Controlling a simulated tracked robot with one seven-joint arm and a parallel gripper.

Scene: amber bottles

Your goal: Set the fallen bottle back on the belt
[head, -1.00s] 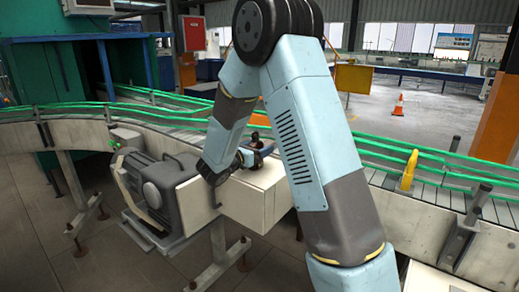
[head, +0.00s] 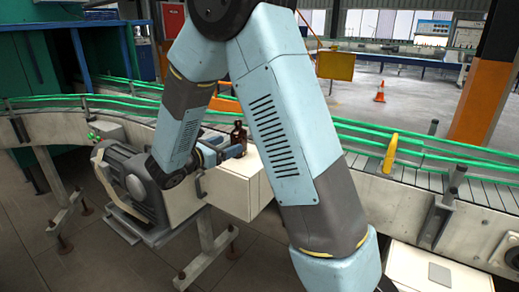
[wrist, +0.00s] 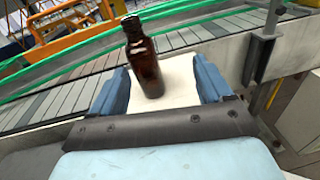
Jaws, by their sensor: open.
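The amber bottle (head: 238,136) stands upright on top of a cream box (head: 226,187) beside the conveyor belt (head: 420,182). In the wrist view the bottle (wrist: 144,62), with a dark cap, stands between the two blue fingers of my gripper (wrist: 158,82). The fingers are open, with a gap on each side of the bottle. In the head view my gripper (head: 232,146) is low at the box's top, close to the bottle, and my arm hides part of the surroundings.
Green guide rails (head: 420,150) run along the belt behind the box. A grey motor (head: 128,185) sits left of the box.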

